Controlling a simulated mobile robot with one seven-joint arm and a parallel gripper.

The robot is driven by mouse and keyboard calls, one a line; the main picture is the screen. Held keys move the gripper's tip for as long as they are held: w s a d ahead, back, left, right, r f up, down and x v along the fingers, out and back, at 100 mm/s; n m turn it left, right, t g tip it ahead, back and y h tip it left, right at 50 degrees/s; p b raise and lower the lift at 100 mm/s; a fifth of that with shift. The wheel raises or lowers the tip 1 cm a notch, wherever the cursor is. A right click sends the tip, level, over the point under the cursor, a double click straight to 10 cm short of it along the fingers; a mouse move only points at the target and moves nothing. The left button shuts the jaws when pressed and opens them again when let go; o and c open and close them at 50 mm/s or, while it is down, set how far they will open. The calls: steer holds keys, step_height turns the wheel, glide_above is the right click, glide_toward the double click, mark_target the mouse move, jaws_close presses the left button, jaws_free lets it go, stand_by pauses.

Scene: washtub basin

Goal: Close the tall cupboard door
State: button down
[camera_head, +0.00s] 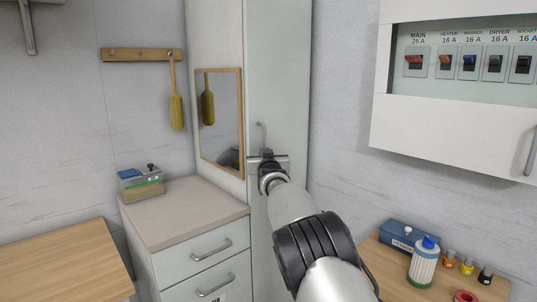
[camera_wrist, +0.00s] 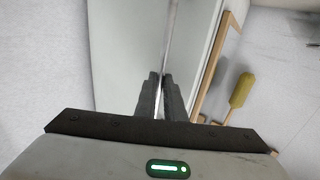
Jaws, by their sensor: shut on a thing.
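The tall cupboard (camera_head: 218,45) stands in the corner, with its pale door (camera_head: 280,90) facing me. No open gap shows along the door's edges, but I cannot tell whether it is fully closed.
A mirror (camera_head: 221,120) hangs on the cupboard's side. A breaker box (camera_head: 450,125) is on the right wall, above a wooden shelf (camera_head: 395,285) with bottles.

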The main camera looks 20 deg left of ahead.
steer(key=shift+s+a+r+y, duration=0.15)
steer(key=shift+s+a, duration=0.1)
steer(key=shift+a, duration=0.25)
steer(key=shift+s+a+r+y, duration=0.15)
steer(key=shift+s+a, duration=0.1)
steer(key=shift+a, duration=0.2)
steer(key=c, duration=1.8)
jaws_free()
steer(key=shift+a+f, duration=0.1)
steer(key=shift+a, duration=0.05)
steer(key=shift+c, duration=0.2)
steer(key=shift+s+f, duration=0.1)
steer(key=shift+s+d, duration=0.2)
steer(key=shift+s, duration=0.05)
steer(key=d+v, duration=0.1)
steer(key=v, duration=1.5)
steer(key=shift+d, duration=0.2)
